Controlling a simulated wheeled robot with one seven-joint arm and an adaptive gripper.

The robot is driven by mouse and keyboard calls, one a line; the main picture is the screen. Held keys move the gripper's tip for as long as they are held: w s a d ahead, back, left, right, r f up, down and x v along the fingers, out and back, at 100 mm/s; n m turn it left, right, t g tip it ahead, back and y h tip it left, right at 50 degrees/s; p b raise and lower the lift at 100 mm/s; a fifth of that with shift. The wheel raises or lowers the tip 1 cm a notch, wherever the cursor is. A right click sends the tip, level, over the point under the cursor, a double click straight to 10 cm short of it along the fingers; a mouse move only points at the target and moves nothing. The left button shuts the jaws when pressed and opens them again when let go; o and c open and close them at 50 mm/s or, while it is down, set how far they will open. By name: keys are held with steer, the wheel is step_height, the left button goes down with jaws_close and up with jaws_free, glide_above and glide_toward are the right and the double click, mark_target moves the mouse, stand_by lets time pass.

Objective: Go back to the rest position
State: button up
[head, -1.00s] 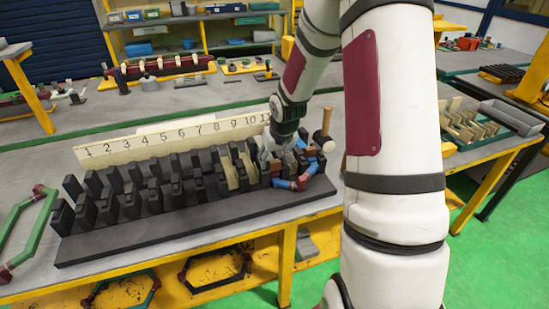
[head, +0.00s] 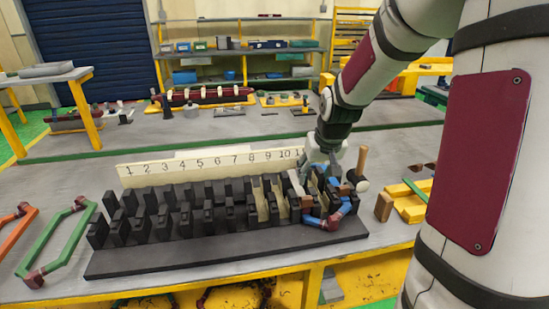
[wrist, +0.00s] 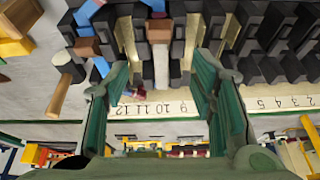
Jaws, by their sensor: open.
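My gripper (head: 322,168) is over the right end of a black slotted stator block (head: 180,262), near the high numbers of a white number strip (head: 150,170). In the wrist view my gripper (wrist: 160,78) is open, with green fingers spread apart. A pale strip (wrist: 161,66) and a brown block (wrist: 158,29) show between and beyond the fingers, and neither looks gripped. A blue coil (head: 313,221) with reddish-brown corners sits at the block's right end, partly hidden by the gripper. Whether the fingers touch the block cannot be told.
A mallet (head: 361,165) stands just right of the gripper, and yellow pieces (head: 408,203) lie farther right. A green coil frame (head: 62,240) and an orange one (head: 14,232) lie at the left. Behind are another bench with parts and a shelf (head: 245,62).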

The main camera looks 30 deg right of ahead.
steer(key=s+a+r+n, duration=0.2)
steer(key=s+a+r, duration=0.6)
steer(key=a+r, duration=0.25)
steer(key=s+a+r+n, duration=0.1)
steer(key=s+a, duration=0.3)
steer(key=s, duration=0.3)
steer(key=s+a+r+t+y, duration=0.1)
steer(key=s+a+r, duration=0.1)
steer(key=s+a, duration=0.2)
steer(key=s, duration=0.3)
steer(key=shift+a+r+n, duration=0.25)
steer(key=shift+a+n, duration=0.05)
steer(key=shift+n, duration=0.1)
steer(key=shift+d, duration=0.1)
